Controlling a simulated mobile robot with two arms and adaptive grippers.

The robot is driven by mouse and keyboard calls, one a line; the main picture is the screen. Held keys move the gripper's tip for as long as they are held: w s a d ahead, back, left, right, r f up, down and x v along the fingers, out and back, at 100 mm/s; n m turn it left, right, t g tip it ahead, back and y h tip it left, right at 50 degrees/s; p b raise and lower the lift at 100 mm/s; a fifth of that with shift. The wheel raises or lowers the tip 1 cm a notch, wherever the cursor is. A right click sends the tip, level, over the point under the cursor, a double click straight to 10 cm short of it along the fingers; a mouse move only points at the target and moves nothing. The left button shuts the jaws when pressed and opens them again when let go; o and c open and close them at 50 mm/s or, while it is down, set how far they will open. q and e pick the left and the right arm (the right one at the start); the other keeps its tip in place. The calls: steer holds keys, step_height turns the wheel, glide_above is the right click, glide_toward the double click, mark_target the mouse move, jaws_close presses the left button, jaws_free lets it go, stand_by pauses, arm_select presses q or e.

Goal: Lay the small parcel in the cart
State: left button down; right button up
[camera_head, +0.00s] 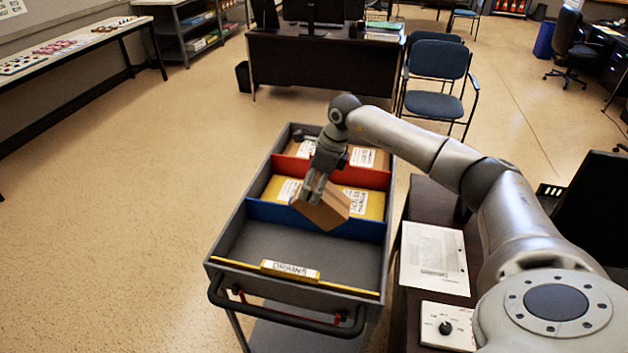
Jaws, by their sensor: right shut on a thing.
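A small brown parcel (325,209) is held tilted in my right gripper (315,192), whose fingers are shut on it. The parcel is over the grey cart (226,238), in front of the blue divider (265,211) as seen, and it overlaps the divider in the picture. I cannot tell how high above the cart it is. The cart has compartments split by a blue and a red divider (364,176). The near compartment (300,248) is empty, with a label on its front edge. My left gripper is not in view.
The middle compartment holds a yellow labelled envelope (375,205), and the far one holds labelled items (362,157). A dark desk (418,190) with a paper sheet (434,255) and a dial box (447,325) stands right of the cart. Blue chairs (438,62) stand behind. Floor at left is clear.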

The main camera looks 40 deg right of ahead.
steer(key=shift+f, duration=0.65)
steer(key=shift+s+f+b, duration=0.25)
steer(key=shift+f+b, duration=0.85)
steer(key=shift+b, duration=0.05)
steer(key=x, duration=0.1)
steer(key=b, duration=0.1)
steer(key=x, duration=0.1)
steer(key=shift+d+f+b, duration=0.2)
steer(key=shift+f+b, duration=0.2)
step_height(320, 180, down, 7)
steer(key=b, duration=0.5)
steer(key=shift+s+r, duration=0.1)
